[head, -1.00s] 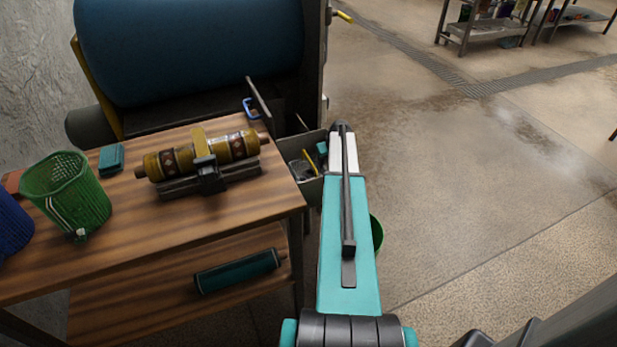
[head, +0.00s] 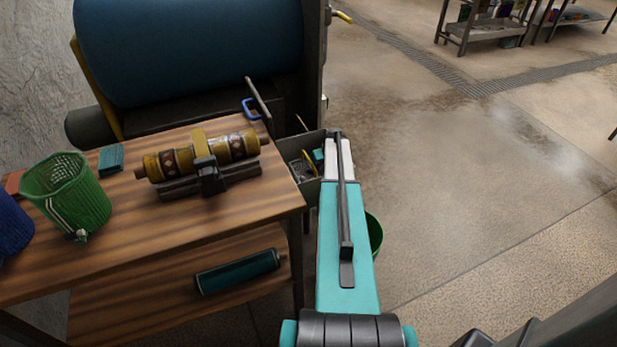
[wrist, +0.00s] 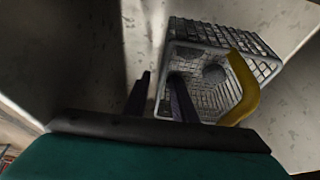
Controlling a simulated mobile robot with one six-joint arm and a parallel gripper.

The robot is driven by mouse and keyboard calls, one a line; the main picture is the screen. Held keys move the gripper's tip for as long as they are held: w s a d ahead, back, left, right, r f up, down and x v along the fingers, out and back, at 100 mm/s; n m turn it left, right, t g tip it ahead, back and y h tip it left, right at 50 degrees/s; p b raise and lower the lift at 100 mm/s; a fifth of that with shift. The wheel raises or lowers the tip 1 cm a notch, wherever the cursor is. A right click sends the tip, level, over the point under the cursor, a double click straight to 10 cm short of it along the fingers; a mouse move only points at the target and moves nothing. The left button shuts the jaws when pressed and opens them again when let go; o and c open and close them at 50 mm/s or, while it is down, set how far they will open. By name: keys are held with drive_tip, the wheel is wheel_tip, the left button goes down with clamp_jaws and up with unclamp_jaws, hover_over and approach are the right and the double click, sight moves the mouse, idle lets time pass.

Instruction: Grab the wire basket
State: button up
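The wire basket (wrist: 215,88) is a grey mesh basket with a curved yellow handle (wrist: 241,88), seen in the wrist view inside a pale grey box. In the head view a small part of it with the yellow handle shows in the grey open box (head: 312,188) beside the table. In the wrist view my gripper (wrist: 160,92) has two dark fingers held apart. One finger appears left of the basket's left wall and the other over the basket's opening. Whether they touch the wall I cannot tell. In the head view my arm hides the fingers.
A wooden table (head: 130,240) stands left of my arm, with a patterned roller (head: 230,147), a green basket (head: 80,200) and a blue basket (head: 12,225). A green bucket (head: 374,235) is partly behind my arm. The floor to the right is clear.

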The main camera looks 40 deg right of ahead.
idle(0.4)
clamp_jaws()
drive_tip(key=shift+r, duration=0.15)
drive_tip(key=shift+r, duration=4.9)
drive_tip(key=shift+r, duration=0.1)
